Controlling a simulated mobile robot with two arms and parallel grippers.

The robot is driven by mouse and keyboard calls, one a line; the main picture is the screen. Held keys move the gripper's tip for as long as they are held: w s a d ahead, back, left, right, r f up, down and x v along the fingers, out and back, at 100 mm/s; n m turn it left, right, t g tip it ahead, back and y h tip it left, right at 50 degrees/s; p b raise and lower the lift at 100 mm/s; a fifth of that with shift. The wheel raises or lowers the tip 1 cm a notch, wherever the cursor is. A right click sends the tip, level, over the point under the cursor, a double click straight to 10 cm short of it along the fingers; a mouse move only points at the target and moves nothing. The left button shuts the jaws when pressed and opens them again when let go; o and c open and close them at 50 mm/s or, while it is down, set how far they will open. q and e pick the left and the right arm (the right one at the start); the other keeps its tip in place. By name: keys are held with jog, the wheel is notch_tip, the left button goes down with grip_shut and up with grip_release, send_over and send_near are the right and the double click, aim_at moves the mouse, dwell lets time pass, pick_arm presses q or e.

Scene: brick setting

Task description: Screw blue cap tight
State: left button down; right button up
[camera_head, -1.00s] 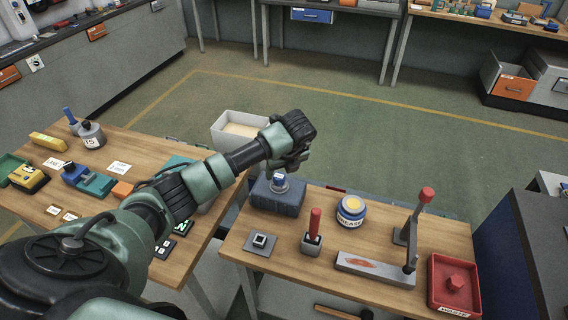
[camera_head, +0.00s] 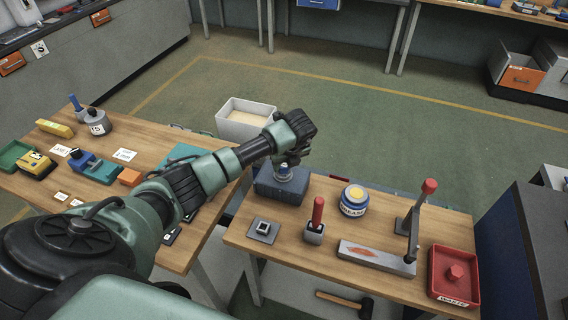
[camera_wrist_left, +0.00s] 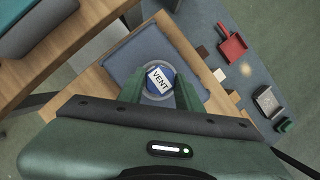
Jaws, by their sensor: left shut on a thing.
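The blue cap (camera_wrist_left: 162,78), with a white label reading VENT on top, sits between the two green fingers of my left gripper (camera_wrist_left: 160,92) in the left wrist view. In the head view my left gripper (camera_head: 286,160) points down over the blue-grey block (camera_head: 281,187), with a little of the blue cap (camera_head: 284,169) showing below it. A pale round collar surrounds the cap on the block. The gripper is shut on the cap. Whether the threads are fully engaged is hidden. My right gripper is not in view.
On the same table stand a red-handled tool in a holder (camera_head: 316,221), a grease jar (camera_head: 354,200), a lever press (camera_head: 412,232) and a red waste tray (camera_head: 454,278). A small square plate (camera_head: 263,230) lies at front left. A bin (camera_head: 243,118) stands behind.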

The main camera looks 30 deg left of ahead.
pick_arm(q)
jog(key=m, duration=0.1)
jog(key=m+t+b, duration=0.1)
jog(key=m, duration=0.1)
jog(key=shift+s+a+f+h, duration=0.1)
jog(key=shift+a+h, duration=0.05)
jog(key=shift+h, duration=0.15)
jog(key=m+h+b, duration=0.1)
jog(key=m, duration=0.2)
jog(key=shift+t+b, duration=0.3)
jog(key=shift+t, duration=0.1)
jog(key=shift+m, duration=0.5)
